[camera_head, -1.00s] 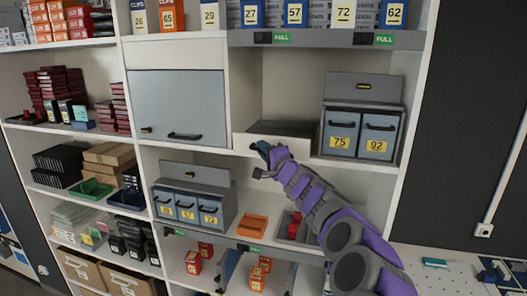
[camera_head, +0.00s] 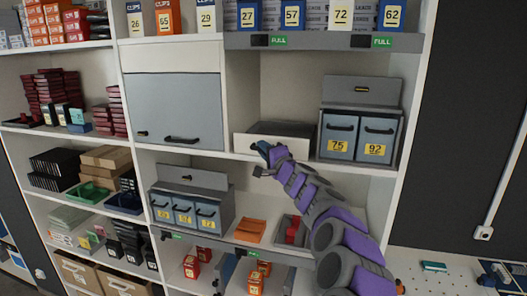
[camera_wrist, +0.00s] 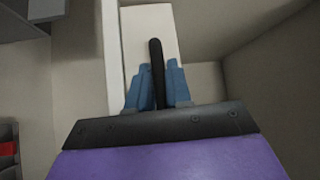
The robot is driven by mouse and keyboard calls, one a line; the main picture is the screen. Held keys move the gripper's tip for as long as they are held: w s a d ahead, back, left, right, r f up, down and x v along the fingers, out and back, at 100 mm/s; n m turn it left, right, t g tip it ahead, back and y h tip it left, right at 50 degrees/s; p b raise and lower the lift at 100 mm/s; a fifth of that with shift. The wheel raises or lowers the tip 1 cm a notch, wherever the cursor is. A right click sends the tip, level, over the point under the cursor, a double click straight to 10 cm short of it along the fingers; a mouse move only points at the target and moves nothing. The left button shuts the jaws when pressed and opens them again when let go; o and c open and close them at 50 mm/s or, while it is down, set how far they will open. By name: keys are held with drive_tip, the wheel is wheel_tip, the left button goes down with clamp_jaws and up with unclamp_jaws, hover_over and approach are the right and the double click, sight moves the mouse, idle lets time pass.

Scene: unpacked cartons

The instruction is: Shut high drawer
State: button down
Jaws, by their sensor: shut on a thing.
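The high drawer is the one with a white front (camera_head: 243,144), in the middle shelf bay. Its front stands out from the shelf, and a dark grey top shows behind it. My gripper (camera_head: 262,151) is at the drawer front, in front of its middle-left part. In the wrist view, the blue fingertips (camera_wrist: 158,85) are on both sides of a black bar handle (camera_wrist: 157,62) and shut on it. The white drawer front (camera_wrist: 146,22) shows behind the handle. My gripper and arm hide part of the front in the head view.
A grey unit with drawers 75 (camera_head: 338,137) and 92 (camera_head: 376,140) stands close on the right. A closed grey flap door (camera_head: 176,105) is on the left. Below are a grey drawer unit (camera_head: 188,178), an orange tray (camera_head: 250,231) and red items in a bin (camera_head: 292,233).

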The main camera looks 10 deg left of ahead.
drive_tip(key=shift+d, duration=0.1)
drive_tip(key=c, duration=1.4)
unclamp_jaws()
drive_tip(key=shift+w, duration=0.15)
drive_tip(key=shift+d+f, duration=0.1)
drive_tip(key=shift+f, duration=0.1)
drive_tip(key=b+v, duration=0.7)
drive_tip(key=v, duration=1)
drive_tip(key=shift+c, duration=0.5)
